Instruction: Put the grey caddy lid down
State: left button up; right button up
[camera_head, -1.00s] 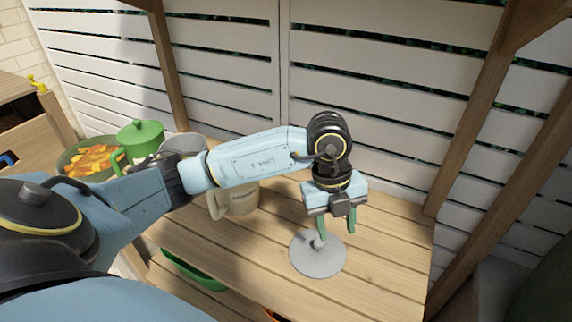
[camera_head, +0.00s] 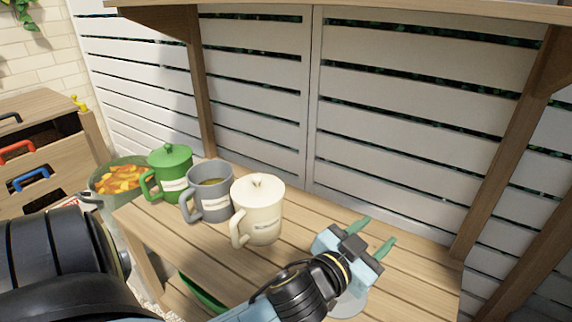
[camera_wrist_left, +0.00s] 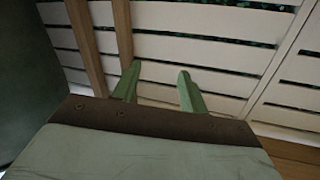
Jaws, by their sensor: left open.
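The grey caddy lid (camera_head: 350,303) lies on the wooden bench at the lower right in the head view, partly hidden behind my left gripper and wrist. My left gripper (camera_head: 376,236) is open and empty, with its green fingers spread and pointing away from the lid toward the slatted wall. The left wrist view shows the same open fingers (camera_wrist_left: 157,86) with nothing between them. The grey caddy (camera_head: 212,198) stands open on the bench, with brownish contents in it. My right gripper is not in view.
A cream lidded caddy (camera_head: 258,212) stands right of the grey one, and a green lidded caddy (camera_head: 170,172) stands left of it. A bucket with orange contents (camera_head: 118,180) is at the left. The slatted wall (camera_head: 400,120) closes off the back of the bench (camera_head: 415,262).

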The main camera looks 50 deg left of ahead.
pick_arm(q)
jog(key=s+a+f+g, duration=0.1)
jog(key=s+f+g, duration=0.2)
jog(key=s+f, duration=0.1)
jog(key=s+a+f+n+g+y, duration=0.1)
jog(key=s+f+g, duration=0.2)
jog(key=f, duration=0.2)
jog(key=s+a+f+g, duration=0.1)
jog(key=s+f+g, duration=0.2)
jog(key=s+f, duration=0.1)
jog(key=shift+s+f+y, duration=0.3)
jog(key=shift+s+f, duration=0.05)
jog(key=shift+f, duration=0.4)
jog(key=s+d+f+g+h, duration=0.1)
jog(key=s+f+g, duration=0.3)
jog(key=s, duration=0.5)
jog(key=shift+m+g, duration=0.3)
jog(key=shift+g, duration=0.2)
jog(key=shift+s, duration=0.2)
